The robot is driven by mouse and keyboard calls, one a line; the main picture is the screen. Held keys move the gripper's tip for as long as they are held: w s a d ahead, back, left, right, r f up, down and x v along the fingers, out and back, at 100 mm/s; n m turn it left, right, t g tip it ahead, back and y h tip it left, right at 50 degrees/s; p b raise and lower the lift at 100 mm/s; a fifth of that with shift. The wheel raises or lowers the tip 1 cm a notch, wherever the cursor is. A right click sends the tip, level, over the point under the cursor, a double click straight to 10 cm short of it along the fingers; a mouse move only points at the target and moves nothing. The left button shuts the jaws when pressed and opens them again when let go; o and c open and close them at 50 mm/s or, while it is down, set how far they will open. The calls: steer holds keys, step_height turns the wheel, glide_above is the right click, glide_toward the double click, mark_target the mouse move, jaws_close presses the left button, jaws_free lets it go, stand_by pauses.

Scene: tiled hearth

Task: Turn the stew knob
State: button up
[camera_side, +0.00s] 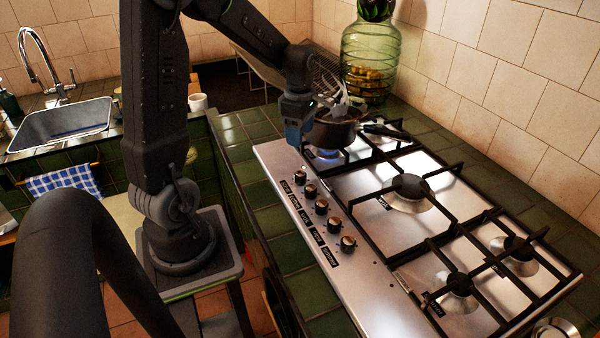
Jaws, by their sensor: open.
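Several black knobs with pale metal rims stand in a row on the left part of the steel hob (360,290). They include a far knob (300,177), a middle knob (321,206) and a near knob (348,243). Small dark labels (305,222) lie beside them, but their words are too small to read, so I cannot tell which is the stew knob. My gripper (293,138) is open above the far left corner of the hob, in front of a dark pot and beyond the far knob. Its fingers are hard to make out, and it appears apart from the knobs.
The dark pot (333,134) sits on the far burner, with a blue flame (325,153) under it. Black grates (440,235) cover the other burners. A green glass jar (368,60) stands behind. A sink (60,125) is at left. Space above the knobs is clear.

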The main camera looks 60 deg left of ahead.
mark_target(300, 173)
step_height(300, 173, down, 13)
stand_by(0.4)
steer(key=shift+c, duration=0.3)
steer(key=c, duration=0.9)
steer(key=shift+o, duration=0.2)
